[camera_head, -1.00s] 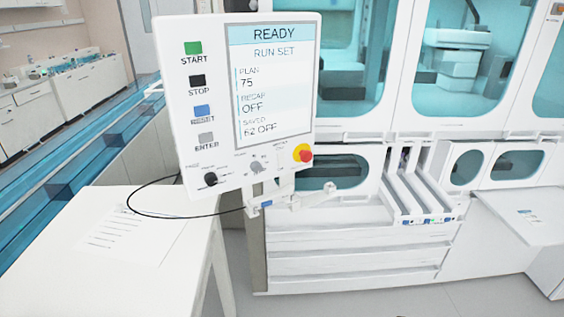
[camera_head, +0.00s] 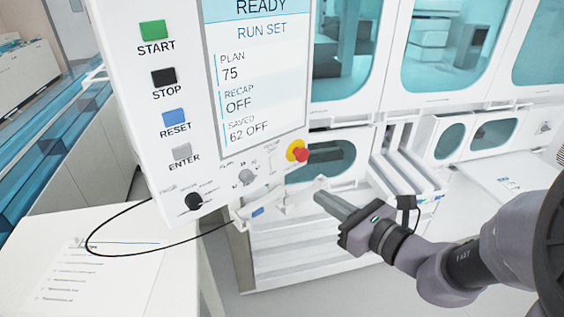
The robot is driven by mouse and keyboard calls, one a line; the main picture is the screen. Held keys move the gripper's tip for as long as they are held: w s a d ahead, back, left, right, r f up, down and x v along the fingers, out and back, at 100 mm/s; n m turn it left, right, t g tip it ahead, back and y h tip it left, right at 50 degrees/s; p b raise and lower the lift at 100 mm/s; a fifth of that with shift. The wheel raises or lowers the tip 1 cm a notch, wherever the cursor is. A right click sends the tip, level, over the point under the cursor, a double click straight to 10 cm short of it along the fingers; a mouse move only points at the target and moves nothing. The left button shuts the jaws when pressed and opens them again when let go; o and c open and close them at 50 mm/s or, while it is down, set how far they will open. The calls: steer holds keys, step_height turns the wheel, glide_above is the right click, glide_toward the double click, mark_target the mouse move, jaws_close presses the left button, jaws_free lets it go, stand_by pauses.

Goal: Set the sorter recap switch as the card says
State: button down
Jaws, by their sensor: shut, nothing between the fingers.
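The sorter's control panel (camera_head: 140,95) fills the upper left. Its screen (camera_head: 258,75) reads READY, RUN SET, PLAN 75, RECAP OFF, SAVED 62 OFF. Below the screen are a black knob (camera_head: 194,202) at the lower left and a grey knob (camera_head: 246,177) in the middle. My gripper (camera_head: 318,197) is shut and empty, right of the panel's lower edge, apart from the knobs.
A red emergency button (camera_head: 301,154) on a yellow base sits at the panel's lower right. START, STOP, RESET and ENTER buttons line the left side. A black cable (camera_head: 92,240) loops over the table (camera_head: 185,270). A bracket arm (camera_head: 285,203) juts out below the panel, near my gripper.

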mark_target(276, 169)
steer(key=b+x, duration=0.3)
steer(key=x, duration=1.1)
steer(key=shift+a, duration=0.15)
steer(key=shift+w+a+f, duration=0.1)
steer(key=shift+w, duration=0.05)
